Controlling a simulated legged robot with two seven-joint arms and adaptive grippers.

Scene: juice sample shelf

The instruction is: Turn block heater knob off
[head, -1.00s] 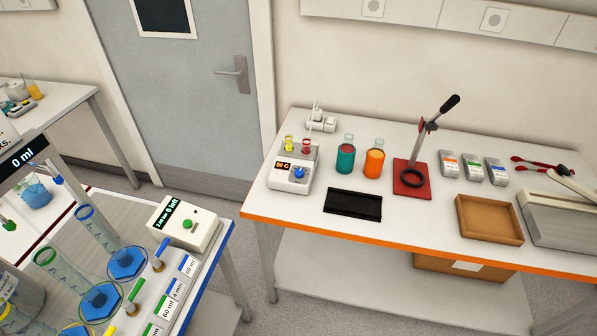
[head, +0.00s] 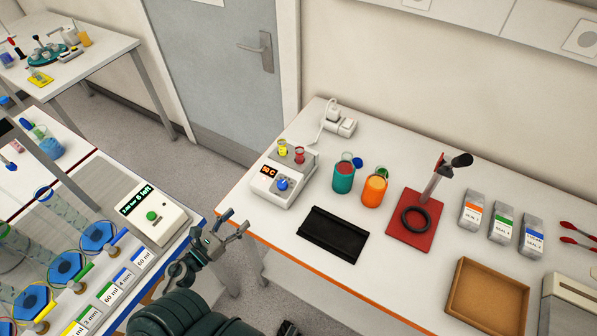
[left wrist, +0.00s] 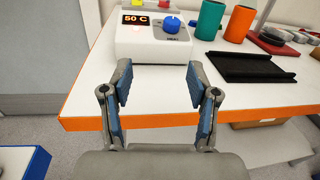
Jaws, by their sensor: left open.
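The block heater (head: 284,176) is a white box at the left end of the orange-edged table. Its blue knob (head: 282,184) is on the front face, beside an orange-lit display. In the left wrist view the display reads 50 C and the blue knob (left wrist: 172,25) shows at the top, with a pale mark on it. A yellow-capped and a red-capped tube stand in the heater's top. My left gripper (head: 235,224) is open and empty, in front of the table's left edge, short of the heater. It also shows in the left wrist view (left wrist: 158,88). My right gripper is not seen.
A teal beaker (head: 343,178) and an orange beaker (head: 374,190) stand right of the heater. A black tray (head: 333,235) lies in front of them. A red press stand (head: 414,227) is further right. Clear white tabletop lies before the heater.

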